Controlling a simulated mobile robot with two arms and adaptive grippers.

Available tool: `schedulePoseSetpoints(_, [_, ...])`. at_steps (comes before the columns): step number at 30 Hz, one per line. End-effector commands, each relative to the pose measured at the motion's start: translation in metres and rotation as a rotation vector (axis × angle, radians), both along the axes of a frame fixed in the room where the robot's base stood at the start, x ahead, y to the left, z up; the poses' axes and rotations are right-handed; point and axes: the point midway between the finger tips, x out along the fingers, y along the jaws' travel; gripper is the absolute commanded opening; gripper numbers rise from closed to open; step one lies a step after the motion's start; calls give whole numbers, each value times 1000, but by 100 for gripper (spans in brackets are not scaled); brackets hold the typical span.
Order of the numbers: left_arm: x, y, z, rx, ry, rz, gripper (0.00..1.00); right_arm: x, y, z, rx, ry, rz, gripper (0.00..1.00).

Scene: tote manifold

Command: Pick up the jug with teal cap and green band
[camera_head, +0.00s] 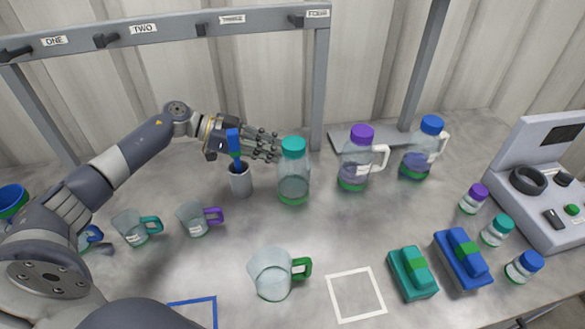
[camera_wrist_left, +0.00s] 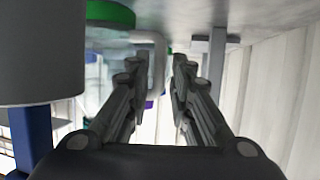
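The jug with teal cap and green band (camera_head: 293,178) stands upright on the table at the centre of the head view. Its clear body hides any handle there. My left gripper (camera_head: 272,146) is just left of its upper part, apparently slightly behind it. In the left wrist view, the gripper (camera_wrist_left: 168,68) has its fingers apart. A green band (camera_wrist_left: 112,12) and a white handle (camera_wrist_left: 157,58) show ahead, the handle close to the fingertips; whether it lies between them is unclear. My right gripper is out of view.
A grey cup (camera_head: 240,182) with a blue-handled tool stands beside the jug. To the right are a purple-capped jug (camera_head: 355,170) and a blue-capped jug (camera_head: 417,162). A rack post (camera_head: 319,90) rises behind. Open measuring cups and small bottles stand nearer the front.

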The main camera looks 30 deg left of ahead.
Motion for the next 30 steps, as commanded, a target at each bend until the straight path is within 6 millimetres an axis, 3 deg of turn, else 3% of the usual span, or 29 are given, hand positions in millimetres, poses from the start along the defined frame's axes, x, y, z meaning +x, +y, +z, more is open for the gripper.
schedulePoseSetpoints(4, [8, -16, -6, -2, -1, -1, 21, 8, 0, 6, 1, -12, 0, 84])
schedulePoseSetpoints(13, [10, -20, -9, 2, -1, 1, 21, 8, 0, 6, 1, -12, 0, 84])
schedulePoseSetpoints(16, [10, -20, -9, 2, -1, 1, 0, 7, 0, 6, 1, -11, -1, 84])
schedulePoseSetpoints(30, [10, -20, -5, 1, -4, 2, 0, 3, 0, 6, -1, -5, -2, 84])
